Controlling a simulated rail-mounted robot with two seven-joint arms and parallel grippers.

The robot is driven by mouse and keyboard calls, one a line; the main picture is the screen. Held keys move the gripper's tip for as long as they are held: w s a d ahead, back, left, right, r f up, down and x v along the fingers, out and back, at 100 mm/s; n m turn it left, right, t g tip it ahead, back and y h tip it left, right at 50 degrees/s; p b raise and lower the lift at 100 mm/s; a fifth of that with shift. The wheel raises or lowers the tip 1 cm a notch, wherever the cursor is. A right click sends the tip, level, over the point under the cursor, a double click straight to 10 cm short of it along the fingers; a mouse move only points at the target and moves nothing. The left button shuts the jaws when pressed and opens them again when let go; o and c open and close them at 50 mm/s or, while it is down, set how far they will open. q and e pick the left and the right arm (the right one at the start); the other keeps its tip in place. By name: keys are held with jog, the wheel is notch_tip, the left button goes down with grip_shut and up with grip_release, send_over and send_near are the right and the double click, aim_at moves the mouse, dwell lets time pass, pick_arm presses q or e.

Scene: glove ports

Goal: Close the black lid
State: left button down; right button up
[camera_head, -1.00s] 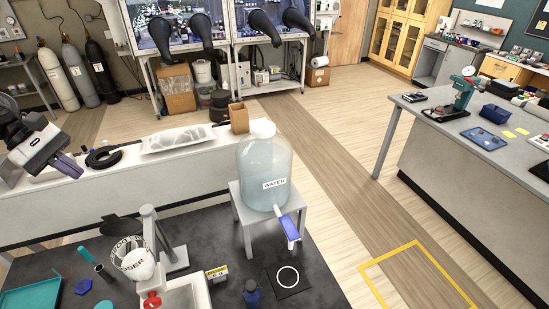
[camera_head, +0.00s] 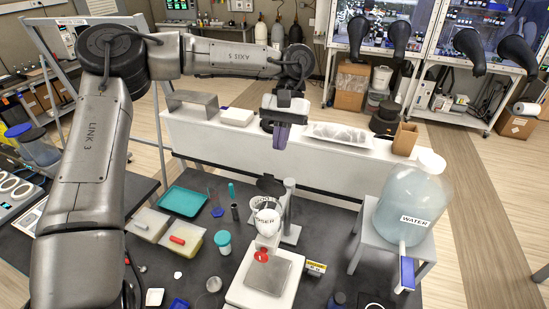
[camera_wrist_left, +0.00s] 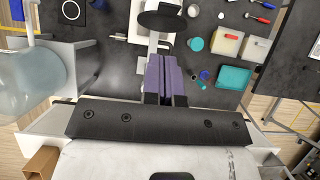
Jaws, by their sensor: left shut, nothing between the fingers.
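The black lid (camera_head: 270,186) is a round disc standing raised behind the white doser cup (camera_head: 267,221) on its grey stand. The lid also shows as a dark disc at the top of the left wrist view (camera_wrist_left: 162,20), where it hides most of the cup. My left gripper (camera_head: 281,137) has purple fingers pointing down, above and behind the lid and apart from it. In the left wrist view its fingers (camera_wrist_left: 164,75) are together and empty, with the lid beyond their tips. My right gripper is in neither view.
A grey post (camera_head: 289,205) stands beside the cup. The water jug (camera_head: 410,195) sits on a small stand to the right. A teal tray (camera_head: 184,201) and several small items lie to the left. The white ledge (camera_head: 230,137) runs behind.

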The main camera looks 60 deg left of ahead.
aim_at(271, 177)
pick_arm(q)
jog(key=shift+s+d+f+p, duration=0.3)
jog(key=shift+s+d+f, duration=0.3)
jog(key=shift+s+d, duration=0.25)
jog(key=shift+s+d+f+p, duration=0.3)
jog(key=shift+s+d+f, duration=0.25)
jog(key=shift+s+d, duration=0.25)
